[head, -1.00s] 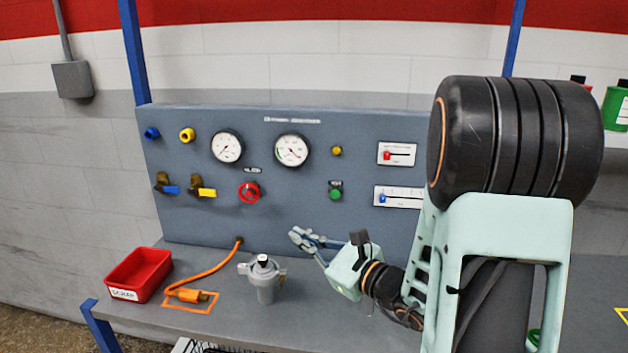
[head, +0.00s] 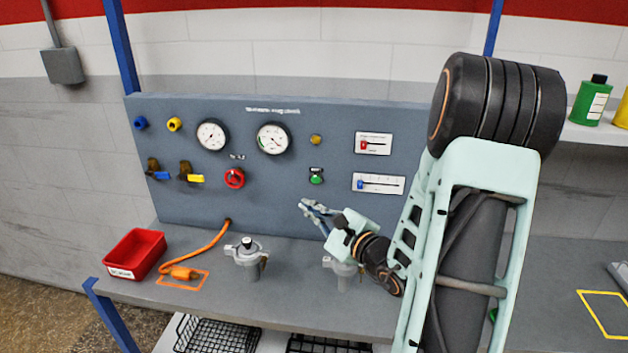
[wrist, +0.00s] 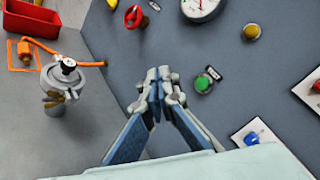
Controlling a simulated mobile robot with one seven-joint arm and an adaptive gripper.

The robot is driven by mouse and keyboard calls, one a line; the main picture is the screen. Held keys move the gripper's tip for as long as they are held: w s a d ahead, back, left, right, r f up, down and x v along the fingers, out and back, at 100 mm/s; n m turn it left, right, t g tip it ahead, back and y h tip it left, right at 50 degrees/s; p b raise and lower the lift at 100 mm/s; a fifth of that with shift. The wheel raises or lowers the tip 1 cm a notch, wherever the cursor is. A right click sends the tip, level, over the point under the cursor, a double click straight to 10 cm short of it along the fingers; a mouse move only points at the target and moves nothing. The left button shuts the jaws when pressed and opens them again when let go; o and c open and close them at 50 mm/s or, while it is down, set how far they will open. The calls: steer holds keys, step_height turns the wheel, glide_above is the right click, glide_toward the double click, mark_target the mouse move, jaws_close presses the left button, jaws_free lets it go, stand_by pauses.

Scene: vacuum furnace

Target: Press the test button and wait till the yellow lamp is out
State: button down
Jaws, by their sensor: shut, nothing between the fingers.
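A green button (head: 316,177) with a small black label above it is on the grey upright panel (head: 290,215); the button also shows in the wrist view (wrist: 204,84). The yellow lamp (head: 316,139) is above it and also shows in the wrist view (wrist: 251,32). The lamp looks dull amber, with no clear glow. My gripper (head: 306,206) is shut and empty, below and slightly left of the button in the head view. In the wrist view the fingertips (wrist: 158,76) are left of the button and look apart from it.
Gauges (head: 273,138), a red knob (head: 234,178), valves (head: 187,172) and sliders (head: 378,184) surround the button. On the bench stand a red bin (head: 134,255), an orange cable plug (head: 183,273) and a metal regulator (head: 247,260). A second regulator (head: 341,272) is partly behind my gripper.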

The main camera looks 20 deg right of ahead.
mark_target(316, 180)
steer(key=w+d, duration=0.5)
steer(key=w, duration=0.2)
steer(key=shift+w+p, duration=0.15)
steer(key=shift+p, duration=0.25)
stand_by(1.3)
steer(key=shift+w+d+b, duration=0.2)
steer(key=shift+w+b, duration=0.15)
steer(key=shift+w+d+b, duration=0.2)
steer(key=shift+w+b, duration=0.1)
stand_by(0.6)
stand_by(0.3)
steer(key=shift+s+a+b, duration=0.4)
steer(key=shift+s, duration=0.25)
steer(key=shift+s, duration=0.1)
